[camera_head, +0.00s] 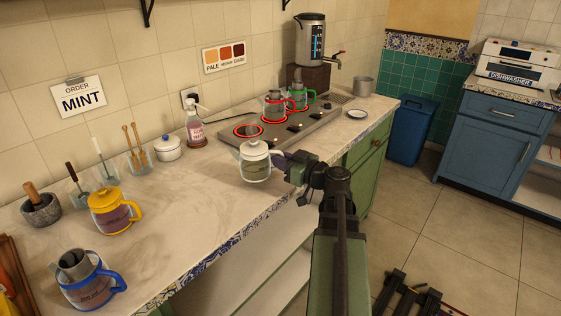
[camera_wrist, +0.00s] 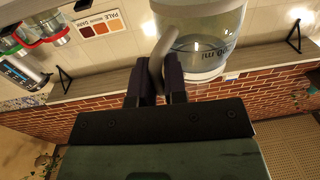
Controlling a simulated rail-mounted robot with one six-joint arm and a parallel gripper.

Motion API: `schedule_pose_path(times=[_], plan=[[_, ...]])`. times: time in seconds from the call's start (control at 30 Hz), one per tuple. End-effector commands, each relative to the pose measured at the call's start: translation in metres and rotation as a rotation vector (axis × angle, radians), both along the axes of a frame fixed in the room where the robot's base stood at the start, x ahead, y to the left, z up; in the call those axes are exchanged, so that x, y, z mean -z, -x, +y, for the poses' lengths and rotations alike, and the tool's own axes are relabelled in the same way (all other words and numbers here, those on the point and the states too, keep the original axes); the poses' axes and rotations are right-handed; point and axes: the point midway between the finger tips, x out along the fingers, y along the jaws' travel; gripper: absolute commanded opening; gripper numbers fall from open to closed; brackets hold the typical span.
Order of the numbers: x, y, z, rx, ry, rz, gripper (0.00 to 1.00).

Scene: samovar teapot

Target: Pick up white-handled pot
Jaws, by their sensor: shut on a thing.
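The white-handled pot (camera_head: 256,167) is a clear glass pot with a white lid and white handle, near the front edge of the counter in the head view. In the wrist view its glass body (camera_wrist: 200,35) fills the top middle, with liquid and printed marks. My gripper (camera_head: 290,167) reaches it from the right. In the wrist view the two dark fingers (camera_wrist: 160,80) are shut on the pot's white handle (camera_wrist: 156,65), which runs between them. I cannot tell whether the pot's base touches the counter.
A hob (camera_head: 285,128) with red-ringed burners stands behind the pot, bearing a red-handled pot (camera_head: 274,105) and a green-handled pot (camera_head: 298,98). A pump bottle (camera_head: 195,130) stands to the left. Yellow (camera_head: 108,211) and blue (camera_head: 85,284) pots stand farther left. Bare counter (camera_head: 190,195) lies between.

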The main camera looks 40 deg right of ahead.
Motion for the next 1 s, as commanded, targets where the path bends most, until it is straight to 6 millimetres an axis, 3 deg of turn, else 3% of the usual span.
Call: schedule_pose_path(times=[0.03,0.2,0.4,0.57,1.0], plan=[[-0.027,0.000,0.000,0.000,-0.001,-0.001,0.00],[-0.092,0.000,0.000,0.000,-0.001,-0.001,0.00],[-0.152,0.000,0.000,0.000,-0.001,-0.001,0.00],[-0.169,0.000,0.000,0.000,-0.001,-0.001,0.00],[-0.167,0.000,0.000,0.000,-0.001,-0.001,0.00]])
